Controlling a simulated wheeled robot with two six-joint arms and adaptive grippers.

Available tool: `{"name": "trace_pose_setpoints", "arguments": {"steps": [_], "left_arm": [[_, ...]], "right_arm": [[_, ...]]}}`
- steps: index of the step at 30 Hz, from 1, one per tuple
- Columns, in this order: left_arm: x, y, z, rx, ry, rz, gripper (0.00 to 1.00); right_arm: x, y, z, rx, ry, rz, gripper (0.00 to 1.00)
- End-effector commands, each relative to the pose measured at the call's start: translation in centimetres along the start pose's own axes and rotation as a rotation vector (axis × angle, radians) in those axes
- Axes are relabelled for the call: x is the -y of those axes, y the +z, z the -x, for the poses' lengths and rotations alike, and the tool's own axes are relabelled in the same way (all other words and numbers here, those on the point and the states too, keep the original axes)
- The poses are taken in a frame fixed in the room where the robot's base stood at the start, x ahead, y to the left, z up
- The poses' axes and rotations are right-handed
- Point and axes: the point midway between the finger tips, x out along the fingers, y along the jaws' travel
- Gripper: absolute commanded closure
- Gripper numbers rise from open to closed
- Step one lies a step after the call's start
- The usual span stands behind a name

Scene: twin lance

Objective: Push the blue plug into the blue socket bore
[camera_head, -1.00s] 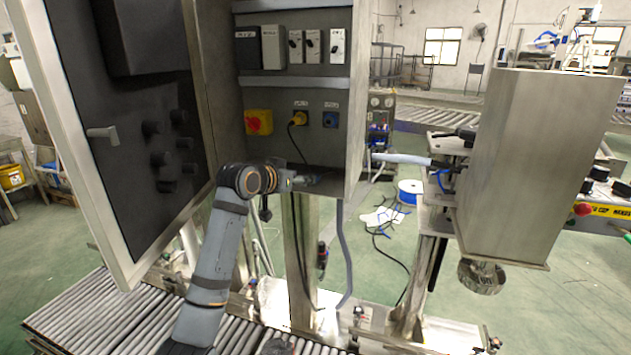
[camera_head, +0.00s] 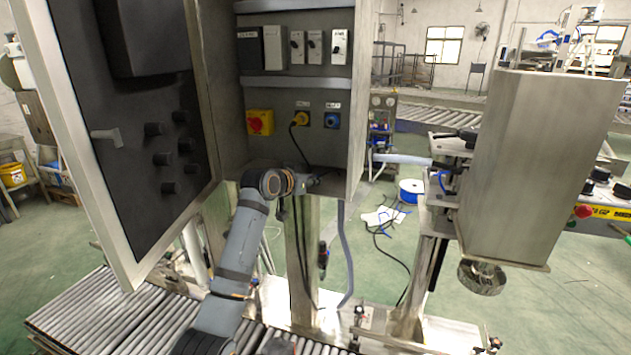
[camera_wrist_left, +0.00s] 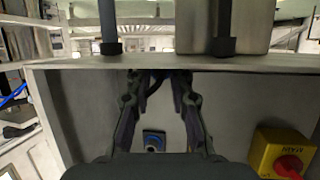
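The blue socket (camera_head: 332,120) is on the cabinet's back panel, right of a yellow socket with a black-corded yellow plug (camera_head: 300,118). The blue socket also shows in the left wrist view (camera_wrist_left: 153,141), between the finger linkages. My left gripper (camera_head: 318,181) is low inside the cabinet, below the socket and apart from it. In the left wrist view its two fingers (camera_wrist_left: 161,90) stand apart with a gap. Something dark shows beyond that gap, too unclear to name. I cannot make out the blue plug in either view. My right gripper is not in view.
A yellow switch box with a red knob (camera_head: 260,122) is left of the sockets. The cabinet's open door (camera_head: 130,130) stands at left and its right side wall (camera_head: 356,120) at right. A steel box (camera_head: 535,160) stands further right.

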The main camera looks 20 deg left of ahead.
Motion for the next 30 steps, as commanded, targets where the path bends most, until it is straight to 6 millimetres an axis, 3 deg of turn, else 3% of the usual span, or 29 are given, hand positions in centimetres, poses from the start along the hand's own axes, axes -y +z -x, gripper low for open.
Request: {"name": "trace_pose_setpoints", "arguments": {"steps": [1, 3, 13, 19, 27, 30], "left_arm": [[0.0, 0.0, 0.0, 0.000, 0.000, 0.000, 0.90], [0.0, 0.0, 0.0, 0.000, 0.000, 0.000, 1.00], [0.0, -0.3, 0.1, -0.001, 0.000, 0.000, 1.00], [0.0, -3.0, 1.0, -0.004, 0.000, -0.002, 1.00], [-2.0, -7.3, 8.1, -0.006, -0.001, -0.003, 1.00], [-3.1, -7.2, 11.1, -0.006, -0.001, -0.004, 1.00]], "right_arm": [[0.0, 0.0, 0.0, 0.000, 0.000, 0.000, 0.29], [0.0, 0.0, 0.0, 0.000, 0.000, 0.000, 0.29], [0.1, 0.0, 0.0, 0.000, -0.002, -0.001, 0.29], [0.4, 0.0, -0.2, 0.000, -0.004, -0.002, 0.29], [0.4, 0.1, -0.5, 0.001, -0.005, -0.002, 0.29], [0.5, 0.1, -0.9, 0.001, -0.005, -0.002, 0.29]]}}
